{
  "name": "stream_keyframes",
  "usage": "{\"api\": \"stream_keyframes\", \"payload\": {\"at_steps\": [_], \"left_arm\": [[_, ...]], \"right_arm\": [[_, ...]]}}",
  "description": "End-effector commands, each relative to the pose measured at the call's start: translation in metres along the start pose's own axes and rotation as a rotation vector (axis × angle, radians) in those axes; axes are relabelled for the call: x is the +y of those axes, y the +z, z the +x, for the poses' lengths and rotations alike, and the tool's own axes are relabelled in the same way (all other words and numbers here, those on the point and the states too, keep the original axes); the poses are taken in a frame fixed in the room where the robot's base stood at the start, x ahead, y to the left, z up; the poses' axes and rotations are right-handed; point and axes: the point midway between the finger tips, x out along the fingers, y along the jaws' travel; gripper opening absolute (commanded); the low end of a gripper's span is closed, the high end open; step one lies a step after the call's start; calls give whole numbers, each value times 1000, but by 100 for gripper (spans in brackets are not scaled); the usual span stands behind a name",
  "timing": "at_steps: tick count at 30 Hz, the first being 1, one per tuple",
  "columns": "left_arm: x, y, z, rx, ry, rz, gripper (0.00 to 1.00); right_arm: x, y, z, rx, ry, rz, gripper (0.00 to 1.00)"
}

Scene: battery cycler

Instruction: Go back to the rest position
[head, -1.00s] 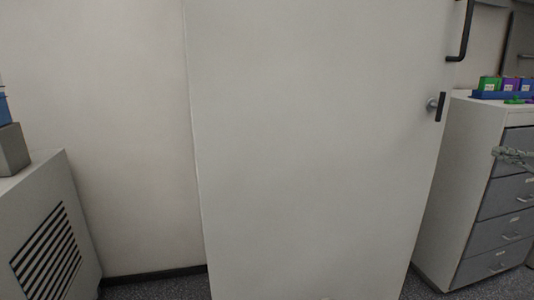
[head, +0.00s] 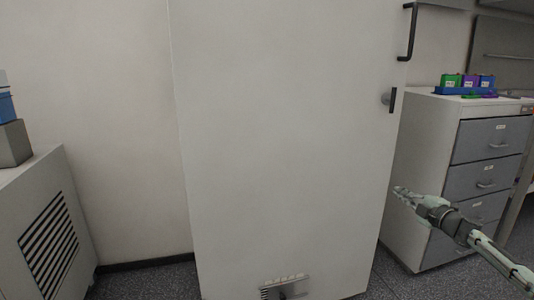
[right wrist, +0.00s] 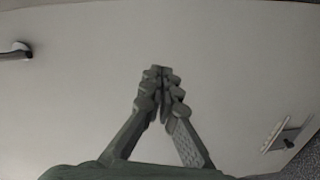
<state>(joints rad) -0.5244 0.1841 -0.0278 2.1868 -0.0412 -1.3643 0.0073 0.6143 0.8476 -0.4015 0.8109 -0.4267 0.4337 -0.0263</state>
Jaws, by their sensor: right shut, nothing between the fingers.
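My right gripper (head: 402,191) is at the right of the head view, in front of the drawer cabinet and close to the right edge of the white door panel (head: 285,150). It points left toward the panel. In the right wrist view, its fingers (right wrist: 162,75) meet at the tips, with nothing between them. The pale panel surface (right wrist: 90,80) fills most of that view behind the fingers. I cannot tell the exact gap between fingers and panel. My left gripper does not show in any view.
A black handle (head: 411,32) and a latch (head: 390,99) are on the panel's right edge. A drawer cabinet (head: 425,140) stands at the right with coloured boxes (head: 468,82) on top. A vented white unit (head: 35,210) stands at the left. Grey floor (head: 150,282) shows below.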

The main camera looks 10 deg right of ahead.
Motion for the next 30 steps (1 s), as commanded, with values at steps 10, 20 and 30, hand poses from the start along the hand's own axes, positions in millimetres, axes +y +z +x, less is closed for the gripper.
{"api": "stream_keyframes", "payload": {"at_steps": [10,20,30], "left_arm": [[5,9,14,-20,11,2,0],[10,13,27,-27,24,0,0],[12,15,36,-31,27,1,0]], "right_arm": [[-234,-121,-64,-335,-194,454,0],[-367,-206,-254,-782,-507,827,0],[-393,-258,-392,-1071,-729,988,0]]}}
